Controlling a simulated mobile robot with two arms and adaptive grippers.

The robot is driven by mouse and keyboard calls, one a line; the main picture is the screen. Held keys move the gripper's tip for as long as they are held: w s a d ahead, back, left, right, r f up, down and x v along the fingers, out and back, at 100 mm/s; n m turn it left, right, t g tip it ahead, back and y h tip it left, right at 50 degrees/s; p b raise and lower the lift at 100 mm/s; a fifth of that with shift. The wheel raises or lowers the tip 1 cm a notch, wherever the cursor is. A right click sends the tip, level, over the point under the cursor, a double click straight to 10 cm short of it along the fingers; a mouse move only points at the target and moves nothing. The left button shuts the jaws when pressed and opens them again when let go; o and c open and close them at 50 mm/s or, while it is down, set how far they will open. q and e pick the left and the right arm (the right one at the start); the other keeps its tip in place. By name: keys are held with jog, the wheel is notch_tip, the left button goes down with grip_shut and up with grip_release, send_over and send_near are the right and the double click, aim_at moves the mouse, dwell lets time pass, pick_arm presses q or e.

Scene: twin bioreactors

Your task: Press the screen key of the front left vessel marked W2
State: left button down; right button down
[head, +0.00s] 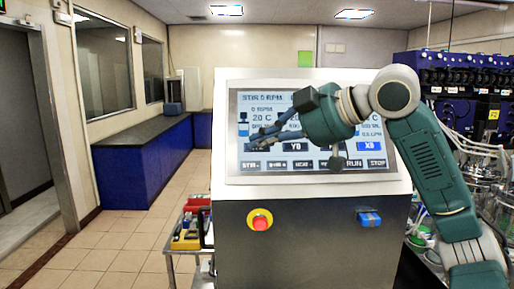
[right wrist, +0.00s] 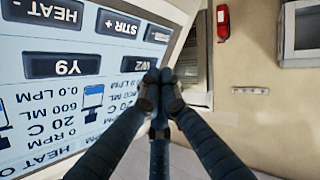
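The slanted touch screen (head: 315,176) of the console shows vessel readouts and rows of dark keys. In the right wrist view the screen appears upside down. There the W2 key (right wrist: 138,64) is partly covered by my right gripper (right wrist: 160,84), whose fingertips are together and empty. Whether they touch the screen I cannot tell. In the head view the right arm reaches across the screen from the right, fingers pointing to its left part, and W2 is not readable there. The Y9 key (right wrist: 62,66) lies beside W2. My left gripper is not in view.
A red emergency button (head: 260,220) and a blue item (head: 369,218) are on the console front. A STOP key (head: 376,163) is at the screen's lower right. A cart with yellow and red items (head: 188,236) stands left of the console. Glass vessels (head: 485,170) stand at the right.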

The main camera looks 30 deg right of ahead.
jog(key=shift+w+d+f, duration=0.2)
jog(key=shift+w, duration=0.1)
jog(key=shift+w+d+f, duration=0.15)
jog(key=shift+w+f, duration=0.05)
jog(key=shift+w, duration=0.1)
dwell(1.1)
jog(key=shift+s+r, duration=0.1)
jog(key=shift+s+a+r+p, duration=0.2)
jog(key=shift+s+r+p, duration=0.05)
jog(key=shift+p, duration=0.15)
jog(key=shift+s+a+r, duration=0.1)
jog(key=shift+s+a, duration=0.05)
jog(key=shift+s, duration=0.1)
